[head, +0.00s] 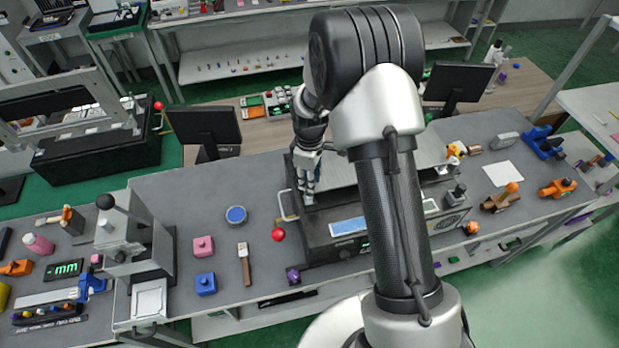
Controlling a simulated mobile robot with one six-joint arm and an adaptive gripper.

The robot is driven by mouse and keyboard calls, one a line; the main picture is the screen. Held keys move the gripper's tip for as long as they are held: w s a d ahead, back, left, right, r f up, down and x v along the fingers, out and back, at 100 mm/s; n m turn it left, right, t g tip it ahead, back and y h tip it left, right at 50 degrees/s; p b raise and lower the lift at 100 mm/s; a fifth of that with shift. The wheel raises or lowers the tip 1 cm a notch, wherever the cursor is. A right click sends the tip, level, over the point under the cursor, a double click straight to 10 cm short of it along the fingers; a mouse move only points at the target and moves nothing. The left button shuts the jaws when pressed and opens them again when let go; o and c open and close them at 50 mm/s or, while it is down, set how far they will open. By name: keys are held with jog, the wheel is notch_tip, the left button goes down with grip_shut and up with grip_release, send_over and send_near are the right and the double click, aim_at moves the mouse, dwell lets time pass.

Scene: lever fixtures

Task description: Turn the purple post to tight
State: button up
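A small purple piece (293,275), which looks like the purple post, stands at the front left corner of a black machine (320,232) on the grey bench. It is small, and its turn position cannot be read. My gripper (308,194) points down over the left back part of the machine, well behind the purple piece and apart from it. The fingers are too small to show whether they are open or shut. My arm hides the middle of the machine.
A lever with a red ball (278,234) sticks out left of the machine. A brush (244,264), a pink block (203,246), a blue block (205,284) and a blue round dish (236,215) lie further left. A monitor (205,130) stands behind.

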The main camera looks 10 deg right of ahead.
grip_shut()
jog(key=m+b, duration=0.1)
jog(key=m, duration=0.1)
jog(key=shift+m, duration=0.4)
jog(key=m+b, duration=0.2)
jog(key=m, duration=0.2)
jog(key=m+b, duration=0.1)
jog(key=m, duration=0.4)
jog(key=m+b, duration=0.1)
jog(key=m, duration=0.4)
jog(key=shift+d, duration=0.1)
dwell(0.4)
